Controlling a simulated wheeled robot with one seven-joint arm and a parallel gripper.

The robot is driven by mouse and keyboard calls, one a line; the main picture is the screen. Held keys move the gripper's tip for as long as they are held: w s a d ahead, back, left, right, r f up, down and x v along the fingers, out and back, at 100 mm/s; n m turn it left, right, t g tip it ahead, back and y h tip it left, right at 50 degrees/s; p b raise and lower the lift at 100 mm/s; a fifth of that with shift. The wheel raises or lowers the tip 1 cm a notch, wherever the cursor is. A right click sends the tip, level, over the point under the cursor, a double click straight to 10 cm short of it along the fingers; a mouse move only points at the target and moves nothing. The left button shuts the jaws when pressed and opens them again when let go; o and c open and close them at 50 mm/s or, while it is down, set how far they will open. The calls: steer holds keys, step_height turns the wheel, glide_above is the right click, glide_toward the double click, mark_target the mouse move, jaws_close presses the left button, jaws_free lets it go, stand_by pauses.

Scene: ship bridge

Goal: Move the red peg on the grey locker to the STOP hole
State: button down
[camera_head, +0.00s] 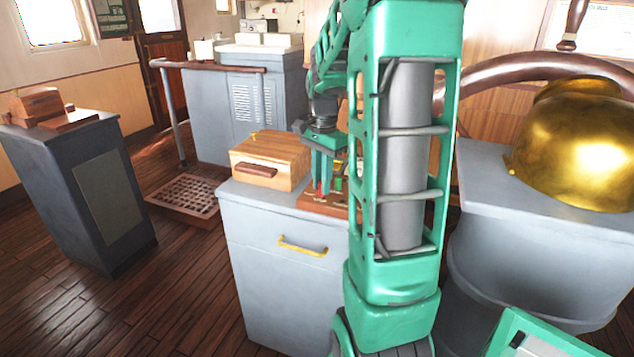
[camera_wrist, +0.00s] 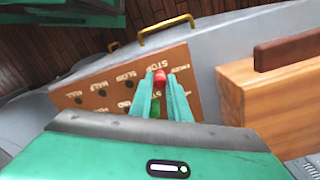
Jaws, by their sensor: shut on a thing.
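The grey locker (camera_head: 270,228) stands in the middle of the head view. On its top is a brown peg board (camera_head: 313,201), partly hidden by my arm. In the wrist view the board (camera_wrist: 92,77) shows a row of dark holes and pale labels, one reading STOP. My gripper (camera_wrist: 160,78) is shut on the red peg (camera_wrist: 160,76), whose end shows between the fingertips near the STOP label. The STOP hole is not clearly visible, and I cannot tell whether the peg is in a hole or above one. A green peg (camera_wrist: 155,107) shows between the fingers, lower in the picture.
A wooden box (camera_head: 270,160) with a brown handle stands on the locker beside the board. The locker has a yellow handle (camera_head: 302,246) on its front. A gold helmet-like object (camera_head: 578,145) rests on the grey stand at right.

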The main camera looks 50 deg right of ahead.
steer(key=c, duration=1.6)
jaws_free()
steer(key=shift+r, duration=0.15)
steer(key=shift+w+r, duration=0.1)
steer(key=shift+r, duration=3.2)
